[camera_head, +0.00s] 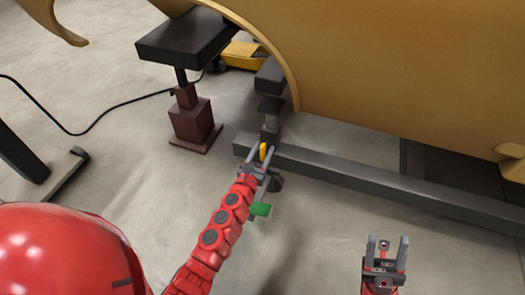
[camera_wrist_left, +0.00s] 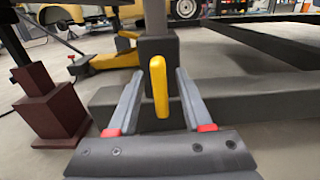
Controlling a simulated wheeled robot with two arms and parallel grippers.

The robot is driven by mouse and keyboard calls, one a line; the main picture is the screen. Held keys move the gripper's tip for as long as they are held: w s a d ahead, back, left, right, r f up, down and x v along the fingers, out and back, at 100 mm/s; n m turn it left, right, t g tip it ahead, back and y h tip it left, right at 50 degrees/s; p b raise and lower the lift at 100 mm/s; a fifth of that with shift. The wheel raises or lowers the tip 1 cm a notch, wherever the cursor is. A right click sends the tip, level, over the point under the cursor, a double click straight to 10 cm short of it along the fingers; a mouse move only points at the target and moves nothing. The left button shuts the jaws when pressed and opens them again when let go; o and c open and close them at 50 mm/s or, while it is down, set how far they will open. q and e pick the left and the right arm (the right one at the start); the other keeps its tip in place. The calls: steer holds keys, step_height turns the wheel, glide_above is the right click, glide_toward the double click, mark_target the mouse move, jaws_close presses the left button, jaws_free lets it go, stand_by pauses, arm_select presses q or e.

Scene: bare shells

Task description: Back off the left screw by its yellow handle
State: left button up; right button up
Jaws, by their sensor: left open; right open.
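The yellow handle (camera_head: 263,151) is a small upright bar on the dark screw stand at the near edge of the grey beam. In the left wrist view the yellow handle (camera_wrist_left: 159,87) stands upright between the two fingers, with a gap on each side. My left gripper (camera_head: 262,155) is open around the handle, apart from it in the wrist view. The screw post (camera_wrist_left: 158,60) rises behind the handle. My right gripper (camera_head: 386,246) is open and empty over the floor at the lower right.
A long grey beam (camera_head: 390,185) runs right from the stand, below a large yellow shell (camera_head: 400,70). A dark red jack stand (camera_head: 193,122) with a black top is to the left. A black cable (camera_head: 80,132) lies on the floor.

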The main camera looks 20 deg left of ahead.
arm_select(q)
jaws_close()
